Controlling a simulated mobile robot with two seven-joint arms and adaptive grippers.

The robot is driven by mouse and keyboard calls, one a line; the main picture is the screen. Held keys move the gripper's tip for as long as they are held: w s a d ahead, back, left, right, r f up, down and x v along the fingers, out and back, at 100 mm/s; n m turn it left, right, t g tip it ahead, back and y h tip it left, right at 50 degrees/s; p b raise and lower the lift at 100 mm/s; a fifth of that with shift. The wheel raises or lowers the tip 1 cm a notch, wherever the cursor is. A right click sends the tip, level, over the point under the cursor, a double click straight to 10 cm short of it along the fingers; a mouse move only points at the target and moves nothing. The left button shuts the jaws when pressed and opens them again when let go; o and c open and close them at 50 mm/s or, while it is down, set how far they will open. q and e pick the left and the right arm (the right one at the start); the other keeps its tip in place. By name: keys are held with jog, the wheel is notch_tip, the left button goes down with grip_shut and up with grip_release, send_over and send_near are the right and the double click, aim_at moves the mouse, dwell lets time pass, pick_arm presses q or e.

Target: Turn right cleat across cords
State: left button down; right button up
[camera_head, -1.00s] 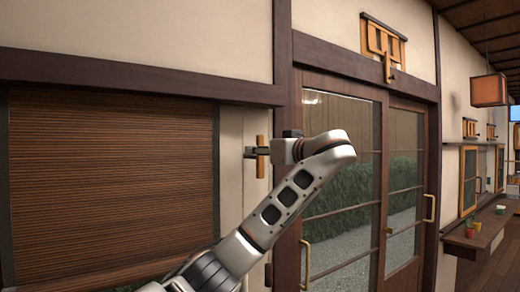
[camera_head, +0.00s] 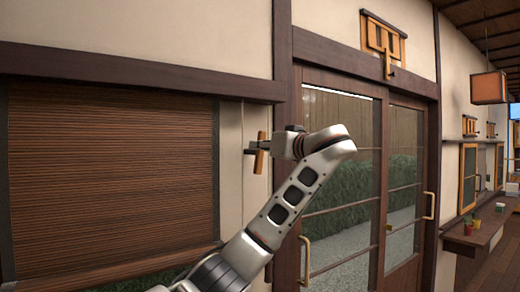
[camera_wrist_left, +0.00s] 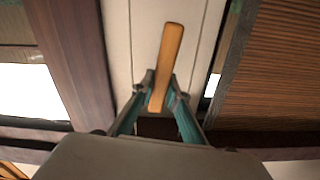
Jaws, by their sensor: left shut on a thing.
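The right cleat (camera_head: 260,153) is a small light-wood bar on the pale wall strip between the slatted blind and the sliding door. My left gripper (camera_head: 254,151) is shut on it. In the left wrist view, the cleat (camera_wrist_left: 170,52) stands lengthwise, its top leaning a little right, with the fingers (camera_wrist_left: 160,88) on both sides of its lower half. A thin cord (camera_head: 242,115) runs down the wall beside the blind. Thin lines flank the cleat in the wrist view; I cannot tell if they are cords. My right gripper is out of view.
The brown slatted blind (camera_head: 112,175) hangs left of the cleat. A dark door post (camera_head: 285,100) and the glazed sliding door (camera_head: 340,200) stand close on the right. A wooden shelf (camera_head: 462,240) with small pots lies farther right.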

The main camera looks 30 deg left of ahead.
pick_arm(q)
jog(key=shift+w+d+f+m, duration=0.1)
jog(key=shift+w+m, duration=0.1)
jog(key=shift+m, duration=0.6)
jog(key=shift+w+m, duration=0.1)
jog(key=shift+m, duration=0.9)
jog(key=m+p, duration=0.1)
jog(key=m, duration=0.3)
jog(key=f+m+p, duration=0.1)
jog(key=m, duration=0.3)
jog(key=w+m+p, duration=0.1)
jog(key=m, duration=0.3)
jog(key=shift+d+f+m, duration=0.2)
jog(key=shift+f+m, duration=0.1)
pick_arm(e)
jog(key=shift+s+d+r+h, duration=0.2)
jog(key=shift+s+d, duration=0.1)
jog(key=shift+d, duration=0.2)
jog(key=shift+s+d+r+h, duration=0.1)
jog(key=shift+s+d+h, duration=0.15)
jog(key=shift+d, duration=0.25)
pick_arm(q)
jog(key=c, duration=2)
grip_release()
jog(key=shift+o, duration=0.2)
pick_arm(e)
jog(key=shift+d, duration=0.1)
